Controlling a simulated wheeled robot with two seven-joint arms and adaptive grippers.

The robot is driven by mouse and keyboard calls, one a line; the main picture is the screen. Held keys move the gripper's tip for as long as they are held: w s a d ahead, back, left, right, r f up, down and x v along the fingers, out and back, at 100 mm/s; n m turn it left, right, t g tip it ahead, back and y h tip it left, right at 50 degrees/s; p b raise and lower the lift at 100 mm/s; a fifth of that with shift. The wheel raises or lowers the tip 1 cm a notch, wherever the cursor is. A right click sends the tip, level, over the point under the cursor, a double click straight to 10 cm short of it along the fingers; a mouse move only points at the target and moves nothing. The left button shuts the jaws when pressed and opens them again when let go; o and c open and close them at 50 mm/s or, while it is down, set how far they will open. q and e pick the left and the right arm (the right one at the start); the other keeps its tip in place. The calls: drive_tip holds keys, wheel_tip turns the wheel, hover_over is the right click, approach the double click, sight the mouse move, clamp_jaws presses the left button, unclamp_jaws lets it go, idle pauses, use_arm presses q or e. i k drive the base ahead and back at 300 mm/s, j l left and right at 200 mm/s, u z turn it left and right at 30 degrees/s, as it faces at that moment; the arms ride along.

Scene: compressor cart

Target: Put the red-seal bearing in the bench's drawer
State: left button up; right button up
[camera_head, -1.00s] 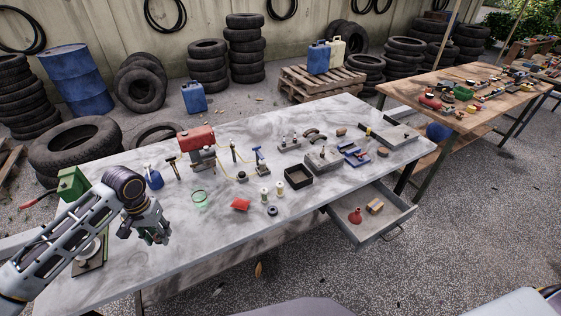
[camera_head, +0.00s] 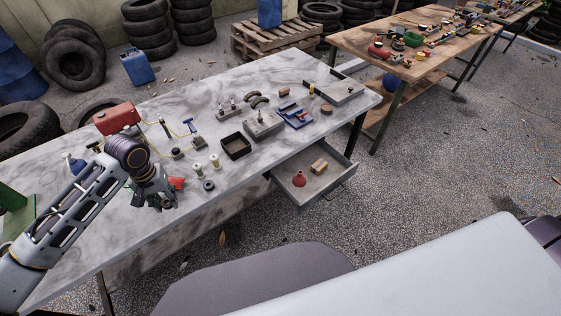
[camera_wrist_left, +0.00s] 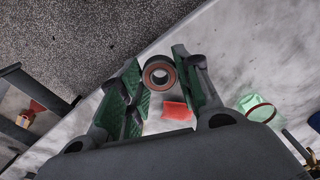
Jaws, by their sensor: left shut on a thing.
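My left gripper (camera_head: 158,200) is over the near left part of the marble-topped bench (camera_head: 150,238). In the left wrist view, its green-padded fingers (camera_wrist_left: 158,82) are shut on the red-seal bearing (camera_wrist_left: 160,75), a dark ring with a reddish band inside. In the head view the gripper's fingers hide the held bearing. The bench's drawer (camera_head: 308,196) is pulled open, to the right of the gripper. It holds a red funnel-like thing (camera_head: 299,180) and a small yellow-brown block (camera_head: 319,166), with bare floor around them. My right gripper is not in view.
Another dark ring (camera_head: 208,185) lies on the bench beside a red cloth-like piece (camera_head: 177,183) and small spools (camera_head: 196,169). A black open box (camera_head: 236,146) and a grey metal block (camera_head: 263,124) stand farther back. The front strip of benchtop toward the drawer is mostly clear.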

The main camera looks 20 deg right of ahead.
sight(317, 184)
drive_tip(key=l+z, duration=0.1)
drive_tip(key=l, duration=0.35)
drive_tip(key=i+l+z, duration=0.1)
drive_tip(key=l, duration=0.3)
drive_tip(key=i+l+z, duration=0.15)
drive_tip(key=l, duration=0.25)
drive_tip(key=i+l+z, duration=0.1)
drive_tip(key=l, duration=0.35)
